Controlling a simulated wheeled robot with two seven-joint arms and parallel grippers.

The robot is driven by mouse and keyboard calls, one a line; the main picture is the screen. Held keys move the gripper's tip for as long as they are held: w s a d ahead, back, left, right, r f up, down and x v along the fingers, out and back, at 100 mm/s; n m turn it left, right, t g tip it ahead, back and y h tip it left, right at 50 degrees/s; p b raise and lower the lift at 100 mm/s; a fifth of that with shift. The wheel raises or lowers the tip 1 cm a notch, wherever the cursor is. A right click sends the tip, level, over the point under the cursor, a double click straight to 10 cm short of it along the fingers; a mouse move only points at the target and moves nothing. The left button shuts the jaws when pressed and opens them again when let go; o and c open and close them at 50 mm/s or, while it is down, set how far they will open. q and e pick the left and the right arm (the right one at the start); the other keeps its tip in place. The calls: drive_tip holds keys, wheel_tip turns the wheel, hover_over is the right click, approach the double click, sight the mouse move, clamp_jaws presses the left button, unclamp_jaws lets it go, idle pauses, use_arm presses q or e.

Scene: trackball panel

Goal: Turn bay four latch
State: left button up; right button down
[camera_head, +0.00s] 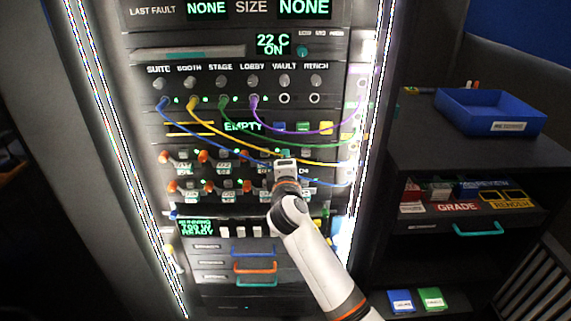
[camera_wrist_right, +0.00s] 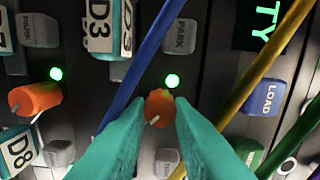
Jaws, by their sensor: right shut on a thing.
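My right gripper (camera_head: 286,172) is at the right end of the upper bay row on the rack panel, in the head view. In the wrist view its teal fingertips (camera_wrist_right: 160,110) are shut on a small orange latch knob (camera_wrist_right: 159,102) with a pale pointer mark. A green light glows just above this knob. A D4 label (camera_head: 304,171) shows beside the gripper in the head view. The knob's own label is hidden in the wrist view. Another orange knob (camera_wrist_right: 34,99) sits to the left, near a D8 label (camera_wrist_right: 19,150). My left gripper is not in view.
A blue cable (camera_wrist_right: 143,62) and a yellow cable (camera_wrist_right: 254,70) cross the panel close to the fingers. A blue LOAD button (camera_wrist_right: 267,97) is at the right. Blue, orange and teal drawer handles (camera_head: 254,267) are below. A blue tray (camera_head: 490,110) stands on the right-hand cabinet.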

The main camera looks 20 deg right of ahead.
drive_tip(key=shift+f+m, duration=0.1)
drive_tip(key=shift+m, duration=0.4)
drive_tip(key=c, duration=1.3)
unclamp_jaws()
drive_tip(key=b+v, duration=0.1)
drive_tip(key=v, duration=1.1)
